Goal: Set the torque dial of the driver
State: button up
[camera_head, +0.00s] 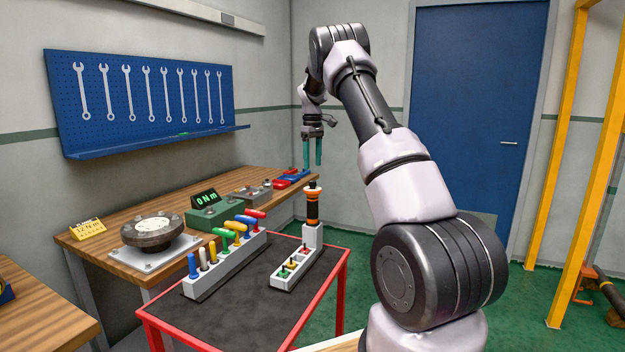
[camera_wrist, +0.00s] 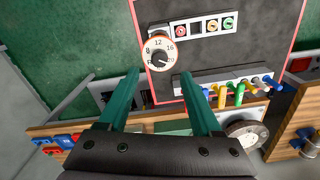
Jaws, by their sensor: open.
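The driver (camera_head: 312,208), black with orange bands, stands upright in a grey holder on the red-framed cart. In the wrist view I look down on its white torque dial (camera_wrist: 151,48), with a dark knob at its middle. I can read 8, 12, 16 and 20; a light mark on the knob seems to point near 20. My gripper (camera_head: 312,167) hangs fingers-down above the driver, apart from it. In the wrist view its teal fingers (camera_wrist: 159,74) are spread and empty, with the dial beyond their tips. A yellow card (camera_head: 88,228) reads 12 N m.
On the cart (camera_head: 235,312) are a rack of coloured-handled tools (camera_head: 225,264) and a grey bit tray (camera_head: 291,272). The bench behind holds a round metal fixture (camera_head: 153,231) and a green box (camera_head: 208,213) displaying 0 N m. The space around my gripper is clear.

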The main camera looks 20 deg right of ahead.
aim_at(313, 184)
notch_tip(313, 184, down, 7)
jog(key=shift+r, duration=0.1)
dwell(0.3)
grip_shut()
